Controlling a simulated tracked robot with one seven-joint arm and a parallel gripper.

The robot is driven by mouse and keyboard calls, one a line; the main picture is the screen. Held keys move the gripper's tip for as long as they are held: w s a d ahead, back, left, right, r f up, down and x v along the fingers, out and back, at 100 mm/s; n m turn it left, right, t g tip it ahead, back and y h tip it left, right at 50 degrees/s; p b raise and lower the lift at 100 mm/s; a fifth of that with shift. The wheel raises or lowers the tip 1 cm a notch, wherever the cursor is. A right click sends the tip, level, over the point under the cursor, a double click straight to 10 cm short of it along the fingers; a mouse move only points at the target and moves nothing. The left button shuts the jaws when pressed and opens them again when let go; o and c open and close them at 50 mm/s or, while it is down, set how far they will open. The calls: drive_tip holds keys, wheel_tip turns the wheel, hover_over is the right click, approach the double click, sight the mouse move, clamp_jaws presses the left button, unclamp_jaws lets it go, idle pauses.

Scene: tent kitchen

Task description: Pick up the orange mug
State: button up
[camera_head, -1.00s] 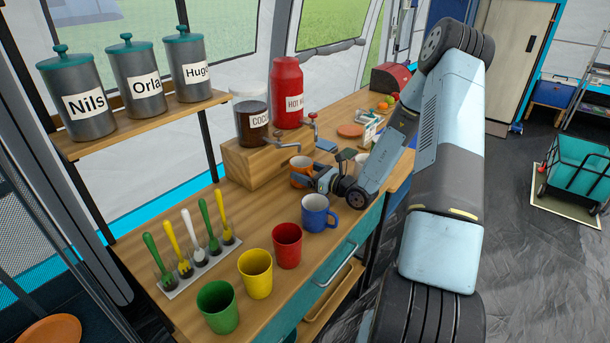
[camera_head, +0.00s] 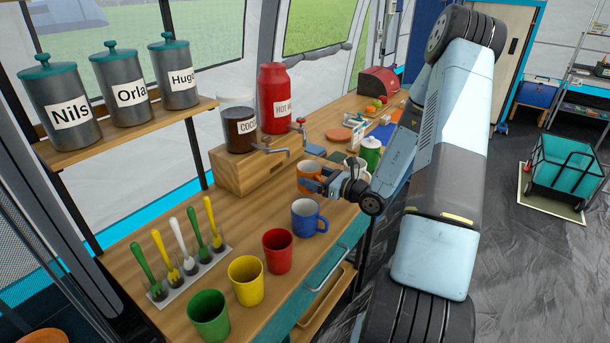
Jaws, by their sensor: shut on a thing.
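The orange mug (camera_head: 309,172) is near the middle of the wooden counter, in front of the wooden dispenser stand. My gripper (camera_head: 322,180) is shut on the mug at its near right side and partly hides it. The mug looks upright. I cannot tell whether its base touches the counter.
A blue-and-white mug (camera_head: 308,217) stands just in front of my gripper. Red (camera_head: 278,250), yellow (camera_head: 246,280) and green (camera_head: 208,314) cups line the counter's front edge. The wooden stand (camera_head: 245,172) is close behind the mug.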

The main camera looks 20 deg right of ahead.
drive_tip(key=shift+v, duration=5.3)
drive_tip(key=shift+s+r, duration=0.1)
drive_tip(key=shift+a, duration=0.1)
